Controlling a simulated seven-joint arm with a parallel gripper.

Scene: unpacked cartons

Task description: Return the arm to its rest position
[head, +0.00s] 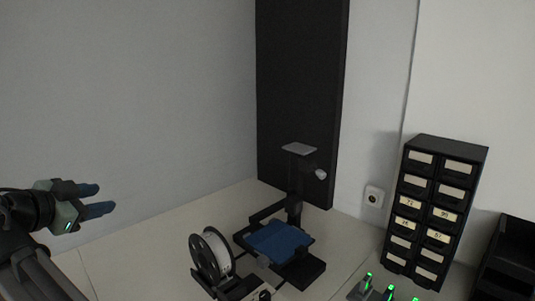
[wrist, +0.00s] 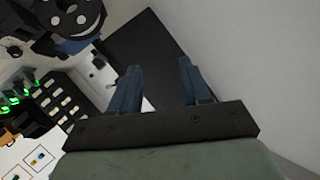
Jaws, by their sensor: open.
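My gripper (head: 101,199) is at the left of the head view, raised in front of the pale wall and pointing right. Its two blue fingers are apart with nothing between them. In the wrist view the fingers of my gripper (wrist: 160,84) also stand apart and empty, with a dark panel and the wall beyond them. The gripper is well away from the objects on the table.
A 3D printer with a blue bed (head: 278,241) and a filament spool (head: 217,254) stand on the white table (head: 120,262). A black drawer cabinet (head: 432,212) is at right, a black bin (head: 513,258) beside it. A tall dark panel (head: 298,85) leans behind. Green-lit devices (head: 367,284) sit in front.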

